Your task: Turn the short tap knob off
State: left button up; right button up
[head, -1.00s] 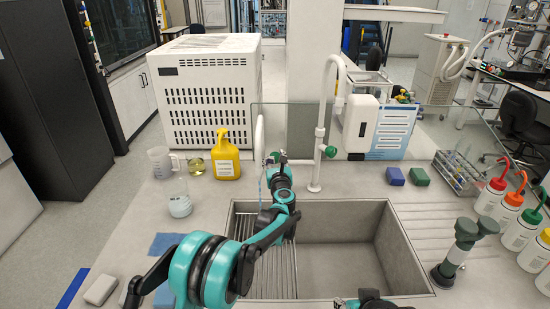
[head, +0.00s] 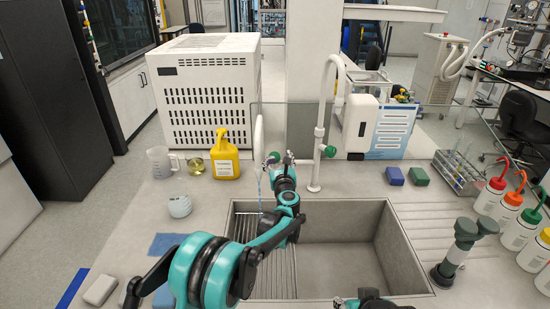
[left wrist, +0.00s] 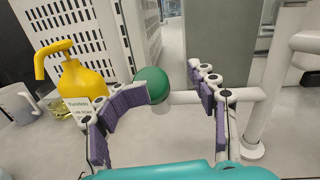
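The short tap (head: 259,137) stands at the back left of the sink, with a thin bluish stream below its spout. Its green knob (head: 273,157) is on its right side. My left gripper (head: 288,160) is just right of this knob. In the left wrist view, the green knob (left wrist: 152,84) shows between the open, purple-padded fingers of the left gripper (left wrist: 165,98), nearer the left finger; I cannot tell whether they touch. The tall tap (head: 318,165) with its own green knob (head: 330,151) stands to the right. My right gripper is barely seen at the bottom edge.
The sink (head: 340,270) lies in front of the taps. A yellow bottle (head: 225,158), a clear jug (head: 160,163) and a small pale beaker (head: 180,206) stand left. Blue and green blocks, a tube rack (head: 460,172) and wash bottles stand right. A glass panel rises behind the taps.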

pick_arm(q)
jog(key=s+d+r, duration=0.1)
jog(key=s+d, duration=0.3)
jog(key=s, duration=0.1)
jog(key=shift+d+r, duration=0.2)
dwell(0.5)
jog(key=shift+s, duration=0.1)
jog(key=s+d, duration=0.1)
jog(key=s, duration=1.1)
jog(key=shift+d, duration=0.2)
